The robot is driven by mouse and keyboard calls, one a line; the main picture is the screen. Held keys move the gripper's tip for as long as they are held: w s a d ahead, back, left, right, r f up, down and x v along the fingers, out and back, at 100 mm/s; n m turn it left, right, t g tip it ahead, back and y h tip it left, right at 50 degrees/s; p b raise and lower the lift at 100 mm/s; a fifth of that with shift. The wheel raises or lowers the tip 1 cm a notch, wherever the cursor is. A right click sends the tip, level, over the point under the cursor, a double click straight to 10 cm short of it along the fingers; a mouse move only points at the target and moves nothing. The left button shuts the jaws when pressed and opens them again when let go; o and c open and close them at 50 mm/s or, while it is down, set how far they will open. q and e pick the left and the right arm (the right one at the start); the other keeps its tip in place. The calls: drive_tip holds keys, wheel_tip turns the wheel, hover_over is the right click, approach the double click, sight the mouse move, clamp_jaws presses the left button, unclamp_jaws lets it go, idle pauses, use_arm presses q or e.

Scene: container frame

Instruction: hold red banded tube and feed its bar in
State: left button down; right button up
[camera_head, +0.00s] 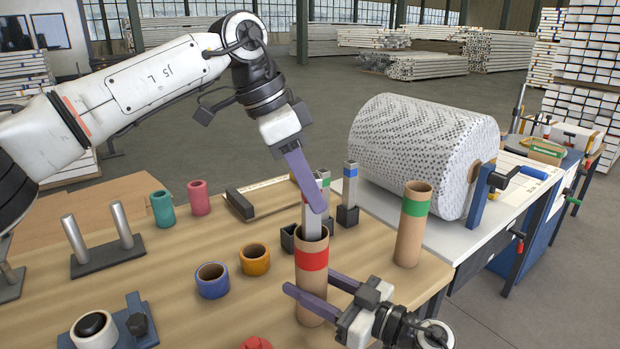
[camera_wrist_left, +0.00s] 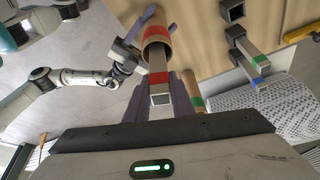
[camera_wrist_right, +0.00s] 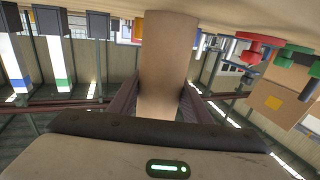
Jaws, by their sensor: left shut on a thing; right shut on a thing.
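The red banded tube (camera_head: 311,258), a brown cardboard tube, stands upright near the table's front edge. My right gripper (camera_head: 309,284) is shut on it below the red band; the right wrist view shows the tube (camera_wrist_right: 165,65) between the fingers. My left gripper (camera_head: 313,203) is shut on a grey square bar (camera_head: 312,222), held upright above the tube. In the left wrist view the bar (camera_wrist_left: 160,88) has a red band near its upper end, and its lower end reaches into the tube's mouth (camera_wrist_left: 157,34). How deep it sits is hidden by the rim.
A green banded tube (camera_head: 413,225) stands to the right. Behind, a blue-marked bar (camera_head: 350,187) and a green-marked bar (camera_head: 324,181) stand in black sockets. Blue (camera_head: 212,284) and orange (camera_head: 255,262) rings lie left of the tube. A large patterned roll (camera_head: 415,150) is at back right.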

use_arm(q)
drive_tip(key=shift+f, duration=0.2)
drive_tip(key=c, duration=1.5)
unclamp_jaws()
drive_tip(key=shift+o, duration=0.2)
drive_tip(key=v, duration=1.2)
use_arm(e)
drive_tip(key=o, duration=1.2)
drive_tip(key=shift+o, duration=0.2)
